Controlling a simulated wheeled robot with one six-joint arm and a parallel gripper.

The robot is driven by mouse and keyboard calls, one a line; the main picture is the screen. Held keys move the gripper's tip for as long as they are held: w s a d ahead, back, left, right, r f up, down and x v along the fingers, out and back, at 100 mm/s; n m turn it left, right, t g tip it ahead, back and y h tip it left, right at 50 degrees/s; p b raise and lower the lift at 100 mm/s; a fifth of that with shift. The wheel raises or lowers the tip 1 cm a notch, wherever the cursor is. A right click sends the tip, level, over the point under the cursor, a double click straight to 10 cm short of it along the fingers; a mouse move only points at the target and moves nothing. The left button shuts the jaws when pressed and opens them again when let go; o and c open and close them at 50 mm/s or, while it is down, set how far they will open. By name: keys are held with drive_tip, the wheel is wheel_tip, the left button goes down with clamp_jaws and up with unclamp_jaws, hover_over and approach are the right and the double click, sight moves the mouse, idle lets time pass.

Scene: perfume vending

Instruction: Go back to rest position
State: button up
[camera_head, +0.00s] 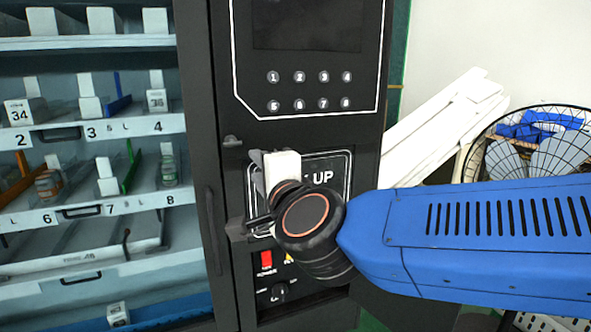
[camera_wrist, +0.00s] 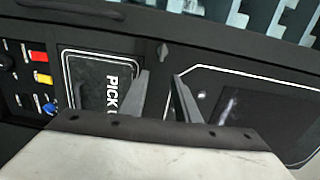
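My gripper (camera_wrist: 161,76) shows in the wrist view with its two grey fingers apart and nothing between them. In the head view my gripper (camera_head: 247,226) is partly hidden behind my dark wrist and is in front of the black vending machine (camera_head: 225,115). The pick-up panel (camera_head: 338,165) with its white outline is behind my wrist, which covers part of its lettering. The panel (camera_wrist: 88,72) also shows in the wrist view, to the left of the fingers. I cannot tell whether the fingers touch the machine.
Numbered buttons (camera_head: 298,91) are above the panel. A red switch (camera_head: 266,260) is below it. Shelves (camera_head: 90,139) with several bottles and boxes fill the left. A wire-guarded fan (camera_head: 535,145) and white boards (camera_head: 440,125) stand at the right behind my blue arm.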

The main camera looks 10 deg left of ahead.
drive_tip(key=d+f+n+g+h, duration=0.1)
drive_tip(key=d+f+n+g, duration=0.35)
drive_tip(key=d, duration=0.75)
drive_tip(key=d+f+n+g+h, duration=0.15)
drive_tip(key=d+f+n, duration=0.35)
drive_tip(key=d+f, duration=0.5)
drive_tip(key=s+d+f+g+h, duration=0.1)
drive_tip(key=s+d+f+h, duration=0.1)
drive_tip(key=s+d+f, duration=0.2)
drive_tip(key=s+d+f+n+g+h, duration=0.1)
drive_tip(key=s+d+f, duration=0.4)
drive_tip(key=d, duration=0.6)
drive_tip(key=s+d+f+g+h, duration=0.2)
drive_tip(key=s+d+f+h, duration=0.2)
drive_tip(key=s+d, duration=0.2)
drive_tip(key=shift+s+d+f+n, duration=0.3)
drive_tip(key=shift+d+n, duration=0.05)
drive_tip(key=shift+d, duration=0.55)
